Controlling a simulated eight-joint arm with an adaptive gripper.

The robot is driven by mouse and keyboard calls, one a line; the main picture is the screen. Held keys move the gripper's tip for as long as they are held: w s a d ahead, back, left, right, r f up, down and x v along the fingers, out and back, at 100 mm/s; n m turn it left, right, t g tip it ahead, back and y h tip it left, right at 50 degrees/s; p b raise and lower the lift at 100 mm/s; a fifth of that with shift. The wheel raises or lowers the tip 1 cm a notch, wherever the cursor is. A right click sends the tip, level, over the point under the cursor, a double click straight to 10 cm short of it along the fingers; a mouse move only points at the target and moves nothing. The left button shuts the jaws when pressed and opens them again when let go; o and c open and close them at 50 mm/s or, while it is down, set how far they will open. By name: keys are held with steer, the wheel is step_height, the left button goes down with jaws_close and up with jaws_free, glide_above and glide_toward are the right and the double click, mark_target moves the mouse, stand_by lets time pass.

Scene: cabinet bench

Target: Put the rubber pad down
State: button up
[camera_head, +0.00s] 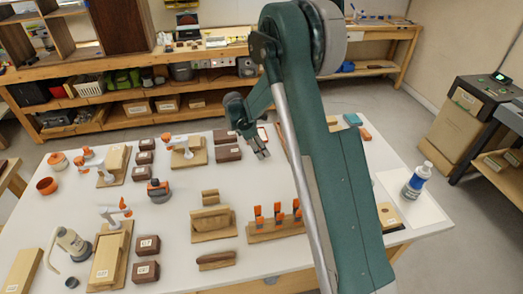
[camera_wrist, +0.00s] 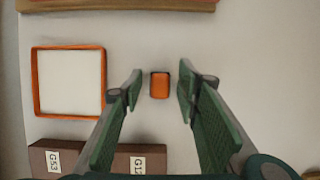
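A small orange block with dark edges, which looks like the rubber pad (camera_wrist: 160,86), shows between my fingertips in the wrist view. It appears to lie on the white table, with clear gaps to both fingers. My gripper (camera_wrist: 158,90) is open and holds nothing. In the head view my gripper (camera_head: 260,153) points down over the table, right of the dark brown blocks. I cannot make out the pad in the head view. The exact height of my fingertips above it cannot be told.
An orange-rimmed square tray (camera_wrist: 35,82) lies left of the pad. Labelled brown blocks (camera_wrist: 135,163) stand near my fingers; two brown blocks (camera_head: 228,154) show in the head view. A holder with orange clips (camera_head: 276,227) and a bottle (camera_head: 417,181) stand farther off. Bare table surrounds the pad.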

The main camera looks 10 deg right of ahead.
steer(key=shift+r, duration=0.1)
steer(key=p+v, duration=0.1)
steer(key=v, duration=1.1)
steer(key=shift+p, duration=0.4)
steer(key=shift+r, duration=0.15)
